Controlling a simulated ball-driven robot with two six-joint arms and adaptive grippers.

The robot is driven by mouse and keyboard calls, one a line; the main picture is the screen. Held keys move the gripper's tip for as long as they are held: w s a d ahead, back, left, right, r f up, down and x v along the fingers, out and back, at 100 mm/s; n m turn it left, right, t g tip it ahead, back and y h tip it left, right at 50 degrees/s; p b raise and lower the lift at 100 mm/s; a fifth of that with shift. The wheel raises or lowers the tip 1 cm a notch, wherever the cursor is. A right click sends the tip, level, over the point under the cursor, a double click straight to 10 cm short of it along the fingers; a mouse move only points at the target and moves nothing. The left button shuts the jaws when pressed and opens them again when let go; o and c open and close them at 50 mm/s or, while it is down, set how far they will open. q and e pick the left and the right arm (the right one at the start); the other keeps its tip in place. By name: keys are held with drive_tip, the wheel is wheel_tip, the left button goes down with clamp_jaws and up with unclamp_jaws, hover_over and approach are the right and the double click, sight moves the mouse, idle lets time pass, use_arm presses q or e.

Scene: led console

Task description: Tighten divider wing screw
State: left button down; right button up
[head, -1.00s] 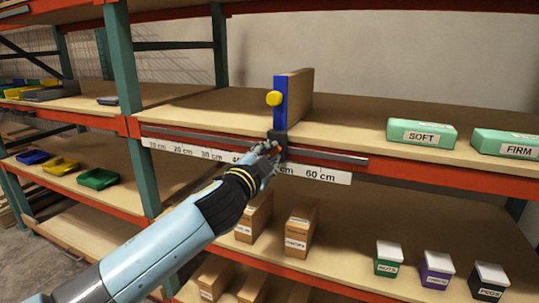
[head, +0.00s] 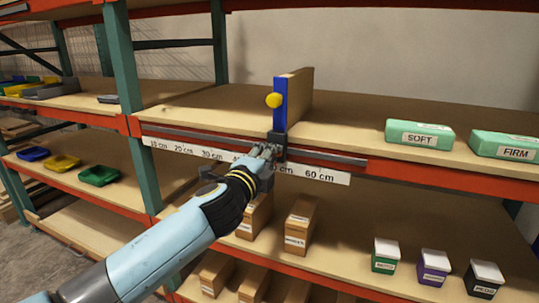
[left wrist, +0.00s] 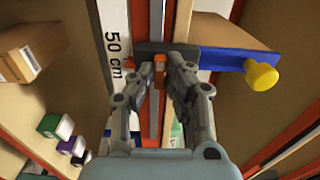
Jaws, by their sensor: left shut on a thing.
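The divider is a wooden panel (head: 301,92) with a blue front plate (head: 281,108) and a round yellow knob (head: 274,100), upright on the middle shelf. Its dark clamp (head: 277,138) sits on the shelf-edge rail (head: 325,157). My left gripper (head: 268,150) is at the clamp, below the blue plate. In the left wrist view its fingers are closed on a small orange piece, seemingly the wing screw (left wrist: 160,76), in front of the clamp. The head view hides this screw behind the fingers. The yellow knob (left wrist: 261,76) is apart from the fingers. My right gripper is not in view.
A white scale strip (head: 316,174) runs along the shelf edge; "50 cm" (left wrist: 114,58) is beside the clamp in the wrist view. Green SOFT (head: 420,134) and FIRM (head: 508,145) boxes stand to the right. Brown cartons (head: 300,226) stand on the shelf below.

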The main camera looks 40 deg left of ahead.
use_arm(q)
drive_tip(key=shift+s+f, duration=0.1)
drive_tip(key=shift+f, duration=0.1)
idle(0.3)
drive_tip(key=c, duration=1.6)
unclamp_jaws()
drive_tip(key=shift+c, duration=0.2)
drive_tip(key=o, duration=0.3)
drive_tip(key=shift+r, duration=0.1)
drive_tip(key=shift+s, duration=0.1)
drive_tip(key=v, duration=1.2)
